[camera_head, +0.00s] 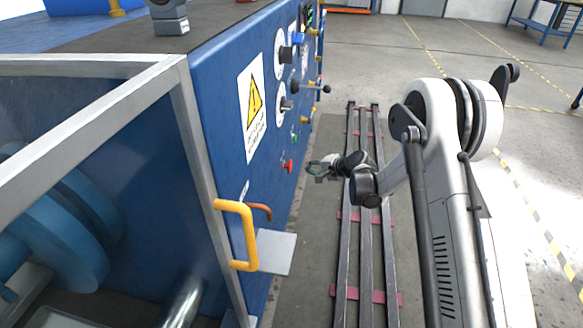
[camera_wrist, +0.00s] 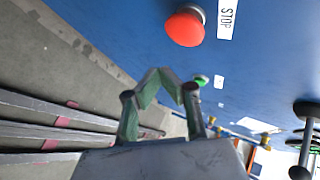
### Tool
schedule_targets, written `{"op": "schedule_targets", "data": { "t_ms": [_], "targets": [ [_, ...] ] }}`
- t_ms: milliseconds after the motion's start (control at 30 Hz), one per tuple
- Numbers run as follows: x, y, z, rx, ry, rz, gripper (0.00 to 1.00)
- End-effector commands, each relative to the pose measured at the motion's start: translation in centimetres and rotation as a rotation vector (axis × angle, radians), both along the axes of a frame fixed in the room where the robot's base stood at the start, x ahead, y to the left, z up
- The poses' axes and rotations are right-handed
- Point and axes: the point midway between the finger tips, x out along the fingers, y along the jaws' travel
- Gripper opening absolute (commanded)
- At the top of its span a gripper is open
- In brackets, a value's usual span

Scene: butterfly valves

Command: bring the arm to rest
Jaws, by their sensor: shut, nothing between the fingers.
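My gripper (camera_head: 316,169) hangs at the end of my bent arm, over the floor rails and to the right of the blue machine's panel. In the head view it looks small and points left towards the panel, apart from it as far as I can see. In the wrist view its two green-padded fingers (camera_wrist: 160,82) come together at the tips, with nothing between them. A red stop button (camera_wrist: 186,25) shows above the fingers in the wrist view. The same red button (camera_head: 288,166) is on the panel just left of my gripper in the head view.
The blue panel (camera_head: 222,105) carries several knobs and levers, including a black-knobbed lever (camera_head: 311,89) that sticks out. A yellow handle (camera_head: 240,235) is on the near cage door. Rails (camera_head: 365,255) run along the floor. Open floor lies to the right.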

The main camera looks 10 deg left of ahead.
Motion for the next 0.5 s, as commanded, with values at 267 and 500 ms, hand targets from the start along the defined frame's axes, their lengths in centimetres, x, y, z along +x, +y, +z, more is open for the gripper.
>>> {"op": "schedule_targets", "data": {
  "t_ms": [267,500],
  "targets": [
    [-0.14,-1.46,-0.02,0.001,0.001,0.0,0.0],
    [-0.12,-1.42,-0.01,0.0,0.0,0.001,0.0]
  ]
}}
